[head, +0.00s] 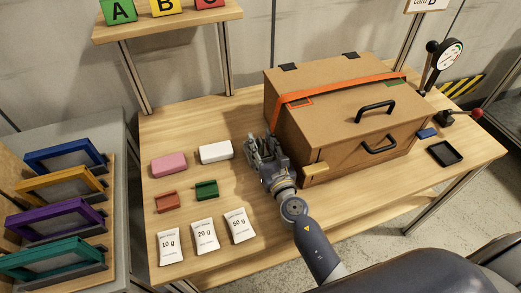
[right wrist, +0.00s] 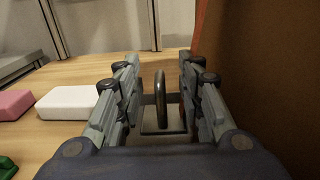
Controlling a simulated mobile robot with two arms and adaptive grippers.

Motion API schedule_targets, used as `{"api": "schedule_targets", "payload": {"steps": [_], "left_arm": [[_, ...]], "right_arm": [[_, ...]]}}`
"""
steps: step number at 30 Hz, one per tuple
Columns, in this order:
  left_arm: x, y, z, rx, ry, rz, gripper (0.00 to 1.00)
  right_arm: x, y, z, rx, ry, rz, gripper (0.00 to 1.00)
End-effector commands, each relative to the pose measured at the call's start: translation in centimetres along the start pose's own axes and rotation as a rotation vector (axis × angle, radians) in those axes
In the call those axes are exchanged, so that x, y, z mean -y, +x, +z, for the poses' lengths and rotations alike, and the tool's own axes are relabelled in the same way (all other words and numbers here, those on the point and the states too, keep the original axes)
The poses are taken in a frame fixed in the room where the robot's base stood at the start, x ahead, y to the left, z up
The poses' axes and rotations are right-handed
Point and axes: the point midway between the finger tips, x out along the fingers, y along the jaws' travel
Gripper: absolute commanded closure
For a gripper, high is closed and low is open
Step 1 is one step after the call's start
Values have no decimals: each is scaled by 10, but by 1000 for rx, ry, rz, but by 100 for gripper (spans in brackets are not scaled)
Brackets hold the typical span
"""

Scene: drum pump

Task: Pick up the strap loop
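An orange strap (head: 340,87) runs across the top of a brown box (head: 345,110) and down its left side. I cannot clearly make out a loop at its end; my right gripper hides that area in the head view. My right gripper (head: 258,147) is low beside the box's left side. In the right wrist view its two fingers (right wrist: 160,90) are apart. A dark upright ring (right wrist: 160,98) on a flat plate shows in the gap between them, not visibly gripped. The strap's edge (right wrist: 200,35) shows along the box. My left gripper is not in view.
Pink (head: 169,165) and white (head: 215,152) blocks, small red (head: 166,202) and green (head: 206,190) trays and several weight packets (head: 204,237) lie left of the gripper. The box wall (right wrist: 265,70) is close on the gripper's right. A gauge (head: 447,54) stands behind right.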

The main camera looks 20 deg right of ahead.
Motion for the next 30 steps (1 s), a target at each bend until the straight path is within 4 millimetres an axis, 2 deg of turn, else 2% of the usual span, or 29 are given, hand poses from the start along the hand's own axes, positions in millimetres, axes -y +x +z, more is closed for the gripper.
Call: {"api": "schedule_targets", "payload": {"steps": [3,11,15,16,30], "left_arm": [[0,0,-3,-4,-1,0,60],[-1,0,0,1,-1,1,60],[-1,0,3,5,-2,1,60],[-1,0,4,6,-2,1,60],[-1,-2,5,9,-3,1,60]], "right_arm": [[0,10,0,-1,1,1,65],[0,11,0,-1,0,0,65],[0,11,0,-1,0,0,97],[0,11,0,-1,0,0,100],[0,11,3,1,0,0,100]]}}
